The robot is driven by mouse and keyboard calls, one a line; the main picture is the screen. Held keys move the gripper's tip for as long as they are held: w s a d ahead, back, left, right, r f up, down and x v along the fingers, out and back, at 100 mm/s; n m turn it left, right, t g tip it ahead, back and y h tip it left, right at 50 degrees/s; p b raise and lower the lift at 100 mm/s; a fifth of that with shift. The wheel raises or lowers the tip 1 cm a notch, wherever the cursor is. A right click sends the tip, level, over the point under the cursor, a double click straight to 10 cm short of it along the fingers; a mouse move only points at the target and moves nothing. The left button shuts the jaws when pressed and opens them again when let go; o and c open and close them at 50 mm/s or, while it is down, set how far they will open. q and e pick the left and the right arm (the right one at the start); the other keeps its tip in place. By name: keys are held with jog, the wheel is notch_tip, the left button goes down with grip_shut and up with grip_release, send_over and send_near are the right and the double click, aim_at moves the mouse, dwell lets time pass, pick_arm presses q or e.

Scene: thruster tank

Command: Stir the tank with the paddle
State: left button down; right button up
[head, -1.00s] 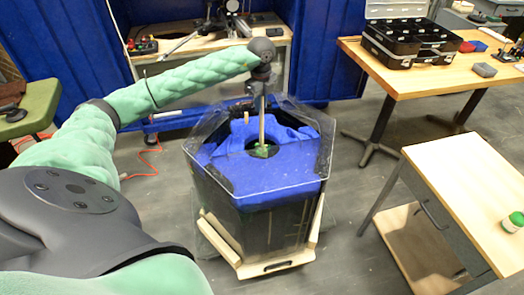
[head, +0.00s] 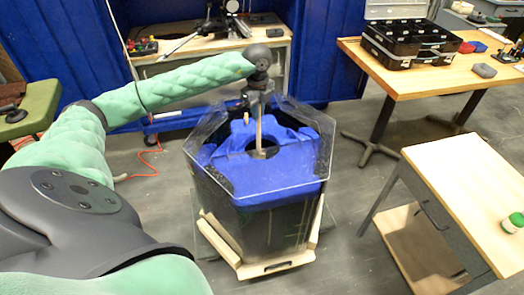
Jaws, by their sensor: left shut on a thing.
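The tank (head: 262,225) is a dark, many-sided tub with a clear rim and a blue insert (head: 235,178) that has a dark round opening in its middle. My left gripper (head: 258,106) is above the tank, pointing down, and is shut on the paddle (head: 259,132). The paddle is a thin, light wooden shaft that hangs nearly upright, with its lower end at the opening. How deep it reaches inside I cannot tell. My right gripper is not in view.
The tank stands on a wooden base (head: 275,266) on the grey floor. A wooden table with black cases (head: 400,45) is at the back right. A cart with a green-lidded jar (head: 513,222) is at the right. A workbench (head: 205,60) stands behind the tank.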

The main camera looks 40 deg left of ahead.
pick_arm(q)
jog(key=shift+d, duration=0.4)
jog(key=w, duration=0.4)
jog(key=shift+w+d, duration=0.15)
jog(key=shift+d, duration=0.2)
jog(key=shift+r, duration=0.1)
notch_tip(320, 180, up, 24)
jog(key=p, duration=1.1)
jog(key=shift+f, duration=0.25)
dwell(1.0)
